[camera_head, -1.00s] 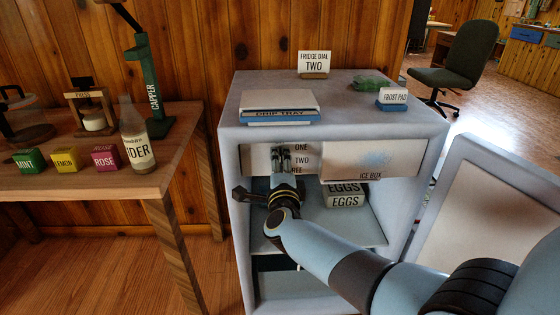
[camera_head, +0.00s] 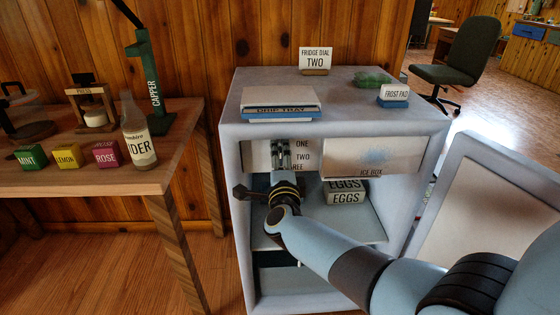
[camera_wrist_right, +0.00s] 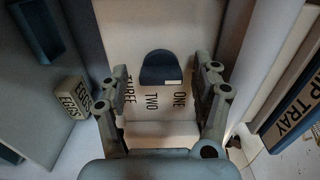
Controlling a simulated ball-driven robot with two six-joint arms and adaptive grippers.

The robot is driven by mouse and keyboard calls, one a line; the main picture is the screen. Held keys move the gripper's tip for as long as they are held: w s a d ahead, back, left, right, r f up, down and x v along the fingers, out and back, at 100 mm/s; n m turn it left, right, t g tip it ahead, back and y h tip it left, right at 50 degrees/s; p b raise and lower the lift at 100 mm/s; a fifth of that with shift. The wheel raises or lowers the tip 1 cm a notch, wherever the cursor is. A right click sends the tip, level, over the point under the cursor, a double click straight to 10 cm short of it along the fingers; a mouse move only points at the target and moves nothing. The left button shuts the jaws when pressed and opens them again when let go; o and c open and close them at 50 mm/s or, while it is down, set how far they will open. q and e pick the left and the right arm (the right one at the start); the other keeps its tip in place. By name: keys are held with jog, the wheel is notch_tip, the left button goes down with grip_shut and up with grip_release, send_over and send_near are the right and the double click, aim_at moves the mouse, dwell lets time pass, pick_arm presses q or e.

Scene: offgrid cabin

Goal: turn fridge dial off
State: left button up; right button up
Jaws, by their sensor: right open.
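The fridge dial (camera_wrist_right: 160,68) is a dark blue knob with a small white mark on its lower right edge, on a pale panel (camera_wrist_right: 190,38) lettered ONE, TWO and THREE. In the wrist view the mark lies on the side toward ONE. My right gripper (camera_wrist_right: 158,82) is open, with one finger on each side of the dial and gaps showing between. In the head view my right gripper (camera_head: 281,152) reaches into the fridge (camera_head: 236,190) and hides the dial. My left gripper is out of view.
A card reading FRIDGE DIAL TWO (camera_head: 315,58) stands on top, behind the drip tray (camera_head: 280,103). The open fridge door (camera_head: 495,205) is at right.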

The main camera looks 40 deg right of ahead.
jog(key=v, duration=1.2)
jog(key=shift+s, duration=0.1)
